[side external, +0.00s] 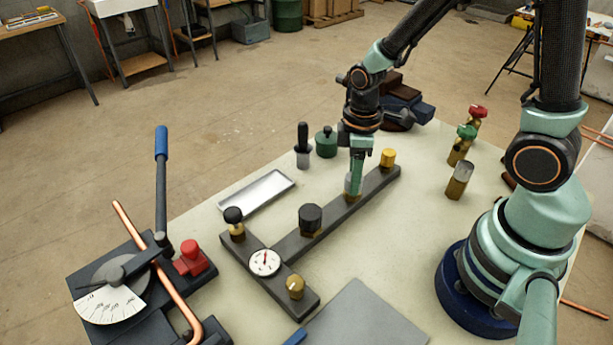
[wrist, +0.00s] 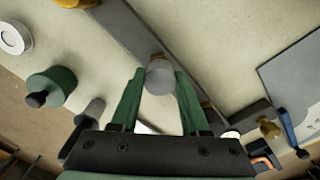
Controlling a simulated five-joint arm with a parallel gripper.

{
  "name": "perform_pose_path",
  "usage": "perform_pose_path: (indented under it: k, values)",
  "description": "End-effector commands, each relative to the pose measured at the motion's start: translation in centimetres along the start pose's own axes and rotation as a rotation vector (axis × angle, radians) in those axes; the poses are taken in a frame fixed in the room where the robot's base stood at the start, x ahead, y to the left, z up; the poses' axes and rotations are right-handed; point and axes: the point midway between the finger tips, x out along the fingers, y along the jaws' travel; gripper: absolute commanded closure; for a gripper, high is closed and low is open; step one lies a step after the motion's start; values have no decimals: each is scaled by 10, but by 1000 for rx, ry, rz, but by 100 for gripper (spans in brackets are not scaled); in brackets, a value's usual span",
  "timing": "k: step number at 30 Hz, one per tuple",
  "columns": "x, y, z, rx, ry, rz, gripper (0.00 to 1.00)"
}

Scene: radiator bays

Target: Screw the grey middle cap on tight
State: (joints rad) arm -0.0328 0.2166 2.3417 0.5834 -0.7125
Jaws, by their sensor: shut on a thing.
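The grey middle cap (wrist: 160,77) sits between the two green fingers of my gripper (wrist: 160,85) in the wrist view. In the side external view my gripper (side external: 355,178) points straight down over the dark bar and is shut on the grey cap (side external: 351,186), which the fingers partly hide. A bit of brass shows behind the cap in the wrist view. The dark bar (side external: 327,220) also carries a black cap (side external: 310,218) to the left and a yellow cap (side external: 388,157) at its far right end. How tight the grey cap sits cannot be told.
A round gauge (side external: 264,262) and a brass fitting (side external: 296,287) are on the bar's near crosspiece. A metal tray (side external: 256,192) and a green pot (side external: 326,144) lie left of my gripper. Brass valves (side external: 460,150) stand right. A pipe bender (side external: 110,290) fills the near left.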

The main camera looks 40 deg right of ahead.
Motion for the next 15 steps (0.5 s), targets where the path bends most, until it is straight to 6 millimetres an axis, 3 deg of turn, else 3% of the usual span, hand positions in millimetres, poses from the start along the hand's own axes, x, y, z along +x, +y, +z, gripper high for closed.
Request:
perform_pose_path:
  k: [15]
  values:
    - [0,0,0,651,0,0,100]
